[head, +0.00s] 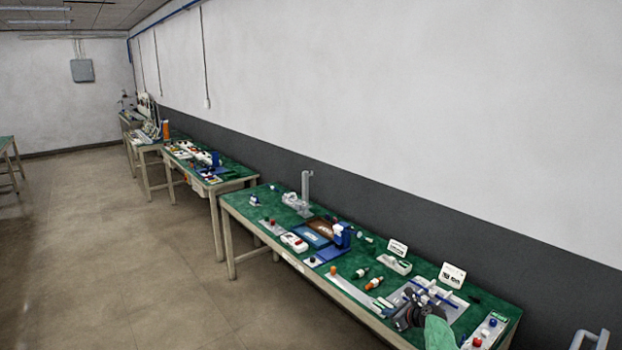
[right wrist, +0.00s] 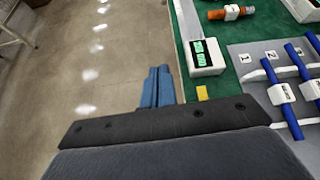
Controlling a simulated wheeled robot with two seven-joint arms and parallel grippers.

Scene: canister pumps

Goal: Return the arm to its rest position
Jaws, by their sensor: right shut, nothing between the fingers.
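My right gripper (head: 403,316) is at the front edge of the green-topped bench, beside the grey plate with blue rods. In the right wrist view its blue fingers (right wrist: 156,86) are together with nothing between them, over the floor just off the bench edge. The grey plate (right wrist: 250,52) is to the right there, with blue rods (right wrist: 288,108) in white holders and number labels. It also shows in the head view (head: 462,304), partly hidden by my right arm. My left gripper is in neither view.
A white box with a green display (right wrist: 205,60) stands near the bench edge, with an orange canister (right wrist: 222,14) beyond it. The green bench (head: 262,222) also holds a grey post (head: 305,190) and a blue fixture (head: 342,236). The floor (head: 120,250) to the left is clear.

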